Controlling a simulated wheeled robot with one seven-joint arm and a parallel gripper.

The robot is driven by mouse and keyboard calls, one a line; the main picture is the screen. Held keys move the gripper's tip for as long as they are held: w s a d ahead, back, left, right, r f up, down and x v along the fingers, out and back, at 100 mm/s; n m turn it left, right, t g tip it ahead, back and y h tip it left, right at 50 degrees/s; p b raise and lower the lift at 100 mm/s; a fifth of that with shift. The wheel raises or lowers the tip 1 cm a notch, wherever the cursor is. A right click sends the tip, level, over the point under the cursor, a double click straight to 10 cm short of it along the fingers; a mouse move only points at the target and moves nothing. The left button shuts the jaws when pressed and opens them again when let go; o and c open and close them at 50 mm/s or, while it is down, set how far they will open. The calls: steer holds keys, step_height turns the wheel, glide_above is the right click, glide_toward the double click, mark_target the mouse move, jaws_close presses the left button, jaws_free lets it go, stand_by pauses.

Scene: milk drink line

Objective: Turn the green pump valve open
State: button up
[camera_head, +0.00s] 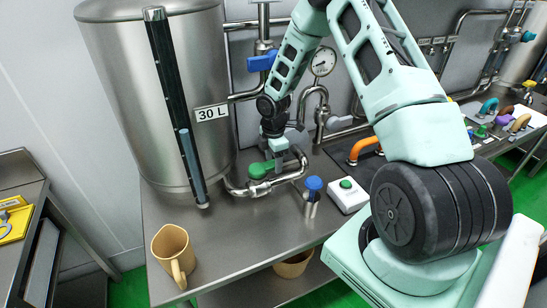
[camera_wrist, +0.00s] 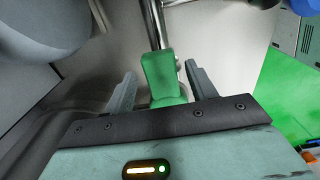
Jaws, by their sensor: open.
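The green pump valve (camera_head: 260,170) sits on the bent steel pipe at the foot of the tank. In the wrist view, its green handle (camera_wrist: 159,72) stands between my two fingers, with a visible gap on each side. My gripper (camera_head: 276,155) is open and points down at the valve. In the wrist view, the fingers of my gripper (camera_wrist: 160,88) are spread on either side of the handle. My gripper hides part of the valve in the head view.
The steel tank marked 30 L (camera_head: 165,80) stands close on the left. A blue valve (camera_head: 262,62), a blue knob (camera_head: 313,184), a green-button box (camera_head: 348,195) and a pressure gauge (camera_head: 322,62) are nearby. A tan mug (camera_head: 172,252) stands at the front left. The table front between is clear.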

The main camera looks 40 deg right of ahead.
step_height(320, 180, up, 18)
steer(key=b, duration=0.3)
steer(key=shift+f+b, duration=0.25)
steer(key=shift+b, duration=0.1)
steer(key=s+a+m+b, duration=0.15)
steer(key=s+a, duration=0.35)
steer(key=a, duration=0.6)
steer(key=s+a+m+b, duration=0.15)
steer(key=s+a, duration=0.35)
steer(key=a, duration=0.6)
steer(key=s+a+f+m+b, duration=0.1)
steer(key=s+a+m, duration=0.1)
steer(key=s+a, duration=0.3)
steer(key=s+a+f+m+b, duration=0.2)
steer(key=s+a, duration=0.2)
steer(key=s, duration=1)
steer(key=shift+a+f+y, duration=0.2)
steer(key=shift+a+y, duration=0.1)
steer(key=shift+a, duration=0.1)
